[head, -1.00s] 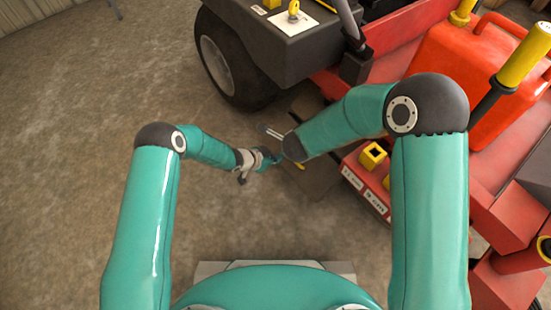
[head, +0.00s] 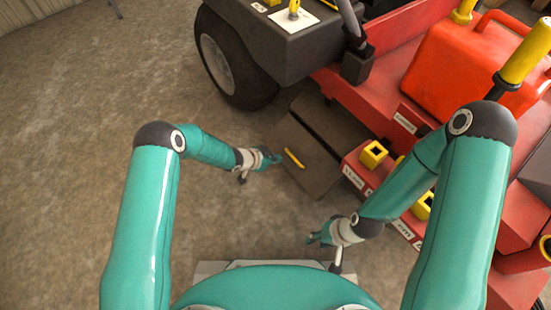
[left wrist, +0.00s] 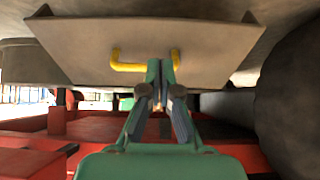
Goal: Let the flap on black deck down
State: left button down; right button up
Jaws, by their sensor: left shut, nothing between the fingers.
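The flap (head: 312,175) is a dark plate at the outer edge of the black deck (head: 335,122), low beside the red machine. Its yellow handle (head: 293,158) faces my left gripper. In the left wrist view the flap (left wrist: 85,48) fills the upper part, with the yellow handle (left wrist: 128,66) across it. My left gripper (head: 277,157) is shut and empty, with its fingertips in front of the handle, hiding its middle. I cannot tell whether they touch it. My right gripper (head: 312,239) is near my base, clear of the flap; its finger gap is unclear.
A black wheel (head: 232,62) stands behind the deck. A red can (head: 458,70) and a yellow-gripped lever (head: 524,52) are further right. The concrete floor (head: 80,120) at left is clear.

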pick_arm(q)
jog(key=shift+f, duration=0.1)
dwell(0.3)
jog(key=v, duration=1.2)
jog(key=s+a+f+n+g+y+p, duration=0.1)
jog(key=s+a+n+g+y, duration=0.15)
jog(key=s+n, duration=0.65)
jog(key=s+a+f+n+g+y, duration=0.1)
jog(key=s+a+f+n+g, duration=0.15)
jog(key=s, duration=1.25)
notch_tip(320, 180, up, 39)
jog(key=n+p, duration=0.1)
jog(key=p, duration=3.7)
jog(key=shift+a+f, duration=0.25)
jog(key=shift+s+f, duration=0.1)
